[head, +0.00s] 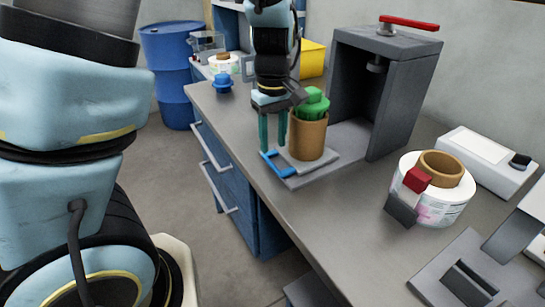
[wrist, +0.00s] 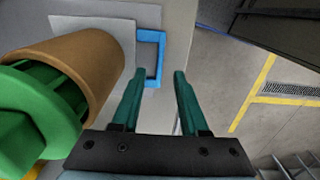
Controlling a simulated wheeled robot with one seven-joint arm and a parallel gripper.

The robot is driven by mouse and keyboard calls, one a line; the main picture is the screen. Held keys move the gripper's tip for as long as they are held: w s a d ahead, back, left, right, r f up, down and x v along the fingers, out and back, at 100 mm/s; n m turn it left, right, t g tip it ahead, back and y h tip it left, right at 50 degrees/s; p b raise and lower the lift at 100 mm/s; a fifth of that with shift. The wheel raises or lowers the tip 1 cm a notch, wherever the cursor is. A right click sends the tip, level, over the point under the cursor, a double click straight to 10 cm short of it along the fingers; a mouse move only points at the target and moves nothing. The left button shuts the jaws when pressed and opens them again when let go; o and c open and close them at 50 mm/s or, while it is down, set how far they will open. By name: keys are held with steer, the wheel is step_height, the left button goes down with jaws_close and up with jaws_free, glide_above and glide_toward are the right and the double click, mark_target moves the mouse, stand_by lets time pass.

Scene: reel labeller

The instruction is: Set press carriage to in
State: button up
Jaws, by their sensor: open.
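The press (head: 388,85) is a dark grey frame with a red lever (head: 408,22) on top. Its carriage (head: 318,162), a light grey plate with a blue handle (head: 275,167), is slid out in front of the frame. A brown core (head: 308,138) with a green plug (head: 314,102) in it stands upright on the plate. My gripper (head: 273,146) is open and points down over the handle. In the wrist view the open fingers (wrist: 160,78) have the blue handle (wrist: 158,65) just beyond their tips. Contact cannot be told.
A labelled white reel (head: 440,210) with a brown core and a red-and-grey piece stands right of the press. A white device (head: 488,160) lies behind it. A blue knob (head: 222,82) and a yellow bin (head: 312,58) are farther back. The bench edge runs left of the carriage.

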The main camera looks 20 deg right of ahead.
mark_target(273, 165)
step_height(273, 165, down, 6)
steer(key=shift+r, duration=0.1)
stand_by(0.4)
jaws_close()
stand_by(1.2)
